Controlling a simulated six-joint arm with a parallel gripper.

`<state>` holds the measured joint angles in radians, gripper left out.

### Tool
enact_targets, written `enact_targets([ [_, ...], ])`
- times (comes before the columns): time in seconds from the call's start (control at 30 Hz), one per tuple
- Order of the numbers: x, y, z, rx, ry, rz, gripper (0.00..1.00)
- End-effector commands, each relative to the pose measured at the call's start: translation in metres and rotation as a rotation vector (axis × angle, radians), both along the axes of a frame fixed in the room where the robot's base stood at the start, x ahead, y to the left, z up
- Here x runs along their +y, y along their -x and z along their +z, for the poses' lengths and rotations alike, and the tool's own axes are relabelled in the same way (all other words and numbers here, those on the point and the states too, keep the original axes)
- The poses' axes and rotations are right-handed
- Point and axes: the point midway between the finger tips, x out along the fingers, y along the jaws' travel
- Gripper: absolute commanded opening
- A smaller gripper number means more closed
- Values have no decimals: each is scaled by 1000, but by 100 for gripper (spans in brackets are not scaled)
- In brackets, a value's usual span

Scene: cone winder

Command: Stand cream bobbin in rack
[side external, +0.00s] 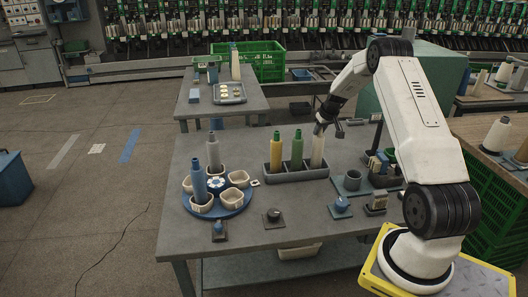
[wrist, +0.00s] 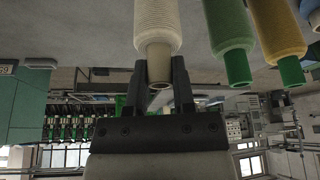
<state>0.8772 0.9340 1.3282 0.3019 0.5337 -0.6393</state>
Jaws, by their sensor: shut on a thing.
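The cream bobbin (side external: 317,150) is upright at the right end of the dark grey rack (side external: 298,177). Its lower end is hidden behind the rack wall, so I cannot tell if it touches the bottom. My gripper (side external: 320,127) is at the bobbin's top. In the wrist view, my gripper (wrist: 158,78) is shut on the narrow tan tube end of the cream bobbin (wrist: 157,28), with a finger on each side. A yellow bobbin (side external: 276,150) and a green bobbin (side external: 297,149) stand in the rack to its left.
A blue turntable (side external: 232,205) with several cream cups and grey-blue bobbins is left of the rack. Small fixtures, including a dark cup (side external: 352,180), stand to the right and in front. A second table (side external: 190,109) is behind.

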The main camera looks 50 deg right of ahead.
Motion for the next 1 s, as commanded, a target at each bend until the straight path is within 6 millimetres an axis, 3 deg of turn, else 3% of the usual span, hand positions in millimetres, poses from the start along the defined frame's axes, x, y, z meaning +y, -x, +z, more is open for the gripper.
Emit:
enact_targets([
  [0.23,0,0,1,-1,0,0,0],
  [0.27,0,0,0,-1,0,0,34],
  [0.37,0,0,1,-1,0,0,66],
  [0.4,0,0,1,-1,0,0,72],
  [0.77,0,0,1,1,0,0,72],
  [1.0,2,4,12,0,0,0,72],
])
